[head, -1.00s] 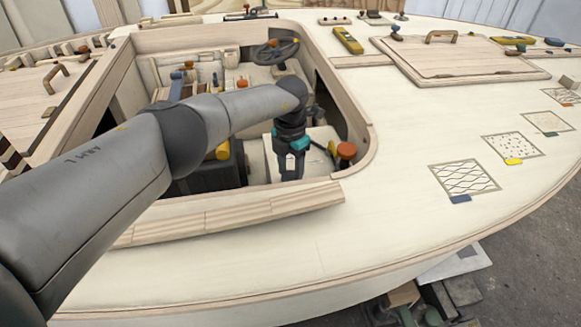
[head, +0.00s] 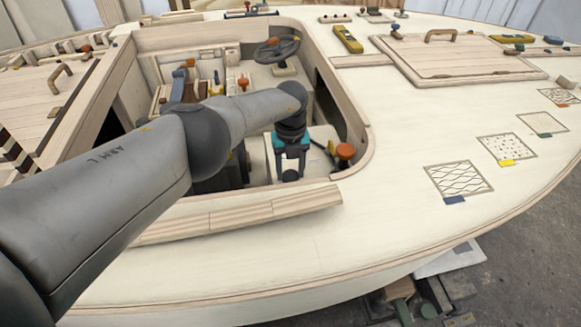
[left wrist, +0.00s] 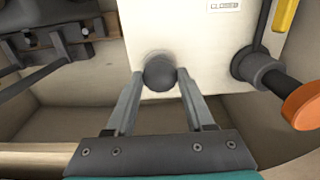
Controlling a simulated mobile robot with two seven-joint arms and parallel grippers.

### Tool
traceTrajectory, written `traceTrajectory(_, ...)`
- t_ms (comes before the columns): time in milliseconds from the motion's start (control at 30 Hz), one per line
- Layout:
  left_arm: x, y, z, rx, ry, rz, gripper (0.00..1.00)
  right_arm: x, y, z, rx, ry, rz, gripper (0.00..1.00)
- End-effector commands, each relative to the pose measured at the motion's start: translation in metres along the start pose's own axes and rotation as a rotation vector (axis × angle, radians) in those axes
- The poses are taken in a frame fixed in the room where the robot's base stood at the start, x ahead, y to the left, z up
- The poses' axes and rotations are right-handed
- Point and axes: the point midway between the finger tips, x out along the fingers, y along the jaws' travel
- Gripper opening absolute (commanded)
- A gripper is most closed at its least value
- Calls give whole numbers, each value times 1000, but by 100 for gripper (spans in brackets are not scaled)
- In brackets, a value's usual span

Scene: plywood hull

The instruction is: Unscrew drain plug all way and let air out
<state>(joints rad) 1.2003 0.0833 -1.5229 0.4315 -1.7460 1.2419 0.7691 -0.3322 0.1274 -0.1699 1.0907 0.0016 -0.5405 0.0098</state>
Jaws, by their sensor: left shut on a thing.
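A dark round plug (left wrist: 160,73) stands on a white panel (left wrist: 215,50) in the left wrist view. My left gripper (head: 290,176) reaches down into the open well of the hull. In the left wrist view its two fingers are shut on the plug, one on each side. The edge of the plug looks slightly blurred. In the head view the plug is hidden by the gripper. Whether the plug's thread is out of its hole cannot be seen. My right gripper is not in view.
An orange knob (head: 345,151) on a dark fitting is right of my left gripper; it also shows in the left wrist view (left wrist: 303,105). The wooden well rim (head: 240,209) lies in front. A steering wheel (head: 277,49) is at the back.

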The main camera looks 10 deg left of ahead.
Motion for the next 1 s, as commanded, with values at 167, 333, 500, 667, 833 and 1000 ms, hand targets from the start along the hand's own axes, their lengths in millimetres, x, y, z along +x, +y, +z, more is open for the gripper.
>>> traceTrajectory(167,4,2,-3,-168,6,4,0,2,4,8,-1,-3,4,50)
traceTrajectory(333,4,1,-3,-329,5,5,0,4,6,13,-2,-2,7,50)
traceTrajectory(500,4,1,-3,-491,6,5,0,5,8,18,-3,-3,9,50)
traceTrajectory(667,4,2,-3,-642,6,5,0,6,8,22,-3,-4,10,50)
traceTrajectory(833,4,1,-4,-779,6,6,0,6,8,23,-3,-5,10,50)
traceTrajectory(1000,4,2,-3,-911,6,5,0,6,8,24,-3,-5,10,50)
